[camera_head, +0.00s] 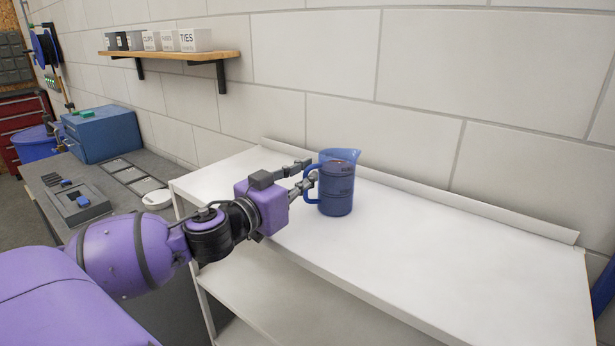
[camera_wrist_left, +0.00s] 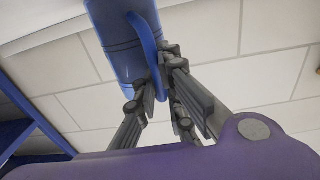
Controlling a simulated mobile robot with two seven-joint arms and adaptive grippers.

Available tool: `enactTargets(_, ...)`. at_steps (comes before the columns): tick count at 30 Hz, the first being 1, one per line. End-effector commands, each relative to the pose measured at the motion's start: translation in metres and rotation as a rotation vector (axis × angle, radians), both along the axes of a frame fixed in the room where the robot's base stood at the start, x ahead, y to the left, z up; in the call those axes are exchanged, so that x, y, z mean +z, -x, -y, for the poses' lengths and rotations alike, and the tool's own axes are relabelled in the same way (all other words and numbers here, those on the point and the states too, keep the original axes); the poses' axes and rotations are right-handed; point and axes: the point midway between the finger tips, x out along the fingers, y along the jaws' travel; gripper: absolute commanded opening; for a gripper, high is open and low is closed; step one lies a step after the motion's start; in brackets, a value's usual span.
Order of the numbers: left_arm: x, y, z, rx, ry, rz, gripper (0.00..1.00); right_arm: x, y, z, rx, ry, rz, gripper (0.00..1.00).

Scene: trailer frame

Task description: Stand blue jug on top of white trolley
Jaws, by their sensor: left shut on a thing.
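The blue jug (camera_head: 338,186) is see-through with dark markings and a handle on its left side. It is upright at the white trolley's top (camera_head: 400,250), towards the back left; I cannot tell whether its base touches the surface. My left gripper (camera_head: 308,172) reaches in from the left and is shut on the jug's handle. In the left wrist view the jug (camera_wrist_left: 128,45) rises above the fingers, and the gripper (camera_wrist_left: 152,88) closes around the handle. My right gripper is in neither view.
The trolley top is bare to the right of the jug, with a raised lip (camera_head: 430,195) along the wall. A grey bench (camera_head: 110,195) with a blue box (camera_head: 103,135) stands at the left. A wooden shelf (camera_head: 170,53) with several labelled bins hangs on the wall.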

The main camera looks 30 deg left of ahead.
Motion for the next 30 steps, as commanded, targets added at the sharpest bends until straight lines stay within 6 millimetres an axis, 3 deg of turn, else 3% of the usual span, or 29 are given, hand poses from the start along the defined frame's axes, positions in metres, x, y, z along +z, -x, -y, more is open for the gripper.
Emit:
enactTargets(9, -0.003, 0.000, 0.000, 0.000, 0.001, 0.001, 0.00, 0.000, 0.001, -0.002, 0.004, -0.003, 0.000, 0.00)
enactTargets(10, -0.004, 0.000, 0.000, 0.000, 0.001, -0.003, 0.11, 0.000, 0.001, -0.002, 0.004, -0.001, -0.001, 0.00)
enactTargets(14, -0.004, 0.000, 0.000, 0.000, 0.000, -0.003, 0.27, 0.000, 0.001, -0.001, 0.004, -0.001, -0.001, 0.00)
enactTargets(26, 0.000, 0.000, 0.000, -0.001, -0.002, -0.003, 0.27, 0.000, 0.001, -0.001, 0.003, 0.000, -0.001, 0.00)
enactTargets(30, -0.003, 0.014, -0.002, 0.000, 0.004, -0.007, 0.27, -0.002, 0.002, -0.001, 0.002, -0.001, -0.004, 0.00)
